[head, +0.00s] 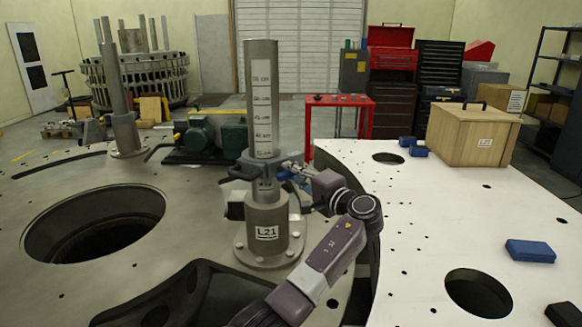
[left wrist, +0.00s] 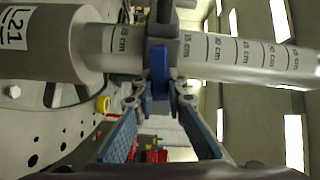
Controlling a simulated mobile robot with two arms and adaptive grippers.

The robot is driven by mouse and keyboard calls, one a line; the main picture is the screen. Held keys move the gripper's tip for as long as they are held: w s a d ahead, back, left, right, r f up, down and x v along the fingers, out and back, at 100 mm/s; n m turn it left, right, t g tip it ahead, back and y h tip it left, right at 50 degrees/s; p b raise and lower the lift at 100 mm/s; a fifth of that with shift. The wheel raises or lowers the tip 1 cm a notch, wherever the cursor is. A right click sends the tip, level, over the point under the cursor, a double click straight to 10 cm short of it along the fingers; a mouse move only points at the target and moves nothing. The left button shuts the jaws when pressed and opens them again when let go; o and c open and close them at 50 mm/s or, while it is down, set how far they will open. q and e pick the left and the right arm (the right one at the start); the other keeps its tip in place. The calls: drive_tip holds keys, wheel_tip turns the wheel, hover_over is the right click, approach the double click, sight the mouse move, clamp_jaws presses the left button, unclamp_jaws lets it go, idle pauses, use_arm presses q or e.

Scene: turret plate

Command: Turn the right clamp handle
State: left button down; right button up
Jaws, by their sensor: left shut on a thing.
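The right post (head: 262,100), a grey metal tube with a centimetre scale, stands upright in a flanged base labelled L21 (head: 267,225). A dark clamp (head: 245,167) wraps around it; its blue handle (head: 283,176) sticks out to the right. The left wrist view shows the clamp (left wrist: 165,30) across the scaled tube (left wrist: 225,50) and the blue handle (left wrist: 158,72) between my fingertips. My left gripper (head: 292,174) is shut on this handle, its fingers on either side of it in the wrist view (left wrist: 160,92). My right gripper is not in view.
A similar post (head: 117,95) stands at the far left beside a large round hole (head: 95,222) in the plate. On the white plate at right are a wooden box (head: 470,135), blue blocks (head: 530,251) and a hole (head: 478,290). A green pump (head: 200,138) sits behind.

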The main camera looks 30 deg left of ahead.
use_arm(q)
drive_tip(key=shift+d+f+m+p, duration=0.1)
drive_tip(key=shift+m+p, duration=0.25)
drive_tip(key=shift+m, duration=0.45)
drive_tip(key=shift+f, duration=0.1)
drive_tip(key=c, duration=1.9)
unclamp_jaws()
drive_tip(key=shift+w, duration=0.1)
drive_tip(key=shift+c, duration=0.2)
drive_tip(key=v, duration=1.2)
